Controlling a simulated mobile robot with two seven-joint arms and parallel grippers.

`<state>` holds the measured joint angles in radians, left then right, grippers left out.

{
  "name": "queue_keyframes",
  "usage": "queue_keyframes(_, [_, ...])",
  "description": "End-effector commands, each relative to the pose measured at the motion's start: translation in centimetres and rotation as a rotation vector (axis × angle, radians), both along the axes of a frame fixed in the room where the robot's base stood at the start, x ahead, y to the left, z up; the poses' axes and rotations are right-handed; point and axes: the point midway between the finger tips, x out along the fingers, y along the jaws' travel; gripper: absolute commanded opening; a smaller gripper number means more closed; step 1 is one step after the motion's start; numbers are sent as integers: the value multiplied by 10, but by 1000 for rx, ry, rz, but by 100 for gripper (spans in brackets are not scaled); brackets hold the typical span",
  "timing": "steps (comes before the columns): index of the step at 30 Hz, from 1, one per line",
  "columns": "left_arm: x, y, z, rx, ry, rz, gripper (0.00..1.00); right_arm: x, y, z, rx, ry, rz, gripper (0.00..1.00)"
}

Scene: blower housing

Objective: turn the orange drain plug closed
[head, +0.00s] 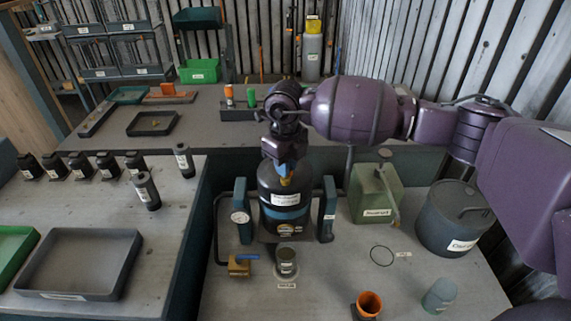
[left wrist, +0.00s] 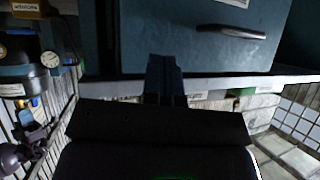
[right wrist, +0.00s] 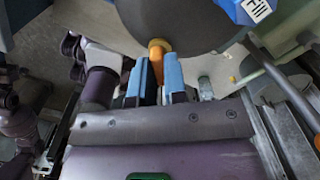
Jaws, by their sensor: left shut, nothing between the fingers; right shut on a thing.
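The dark blower housing (head: 284,205) with a blue band stands upright in its stand on the right-hand bench in the head view. The orange drain plug (right wrist: 157,47) sits against the dark round body in the right wrist view. My right gripper (right wrist: 159,72) has its blue fingers shut on the plug, one on each side. In the head view the right gripper (head: 286,170) reaches down to the top of the housing, with a bit of orange at its tips. My left gripper (left wrist: 166,62) is shut and empty in front of a blue-grey cabinet; the head view does not show it.
A pressure gauge (head: 240,217) is beside the housing. A green can (head: 376,194), a lidded dark pot (head: 455,222) and an orange cup (head: 369,303) stand to the right. A grey tray (head: 80,264) and several small black bottles are on the left bench.

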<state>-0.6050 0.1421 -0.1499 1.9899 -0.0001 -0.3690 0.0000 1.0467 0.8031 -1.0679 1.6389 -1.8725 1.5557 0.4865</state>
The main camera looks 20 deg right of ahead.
Motion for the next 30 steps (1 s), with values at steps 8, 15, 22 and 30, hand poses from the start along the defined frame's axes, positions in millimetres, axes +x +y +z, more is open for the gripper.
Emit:
queue_keyframes(8, [4, -1, 5, 0, -8, -2, 0, 0, 0, 1, 5, -2, -264, 0])
queue_keyframes(15, [5, -1, 9, 1, -12, -3, 0, 0, 0, 1, 8, -4, -492, 0])
queue_keyframes(22, [5, -1, 13, 0, -13, -2, 0, 0, 0, 2, 14, -4, -710, 0])
queue_keyframes(30, [3, 0, 16, 1, -9, -1, 0, 1, 0, 2, 19, -6, -967, 0])
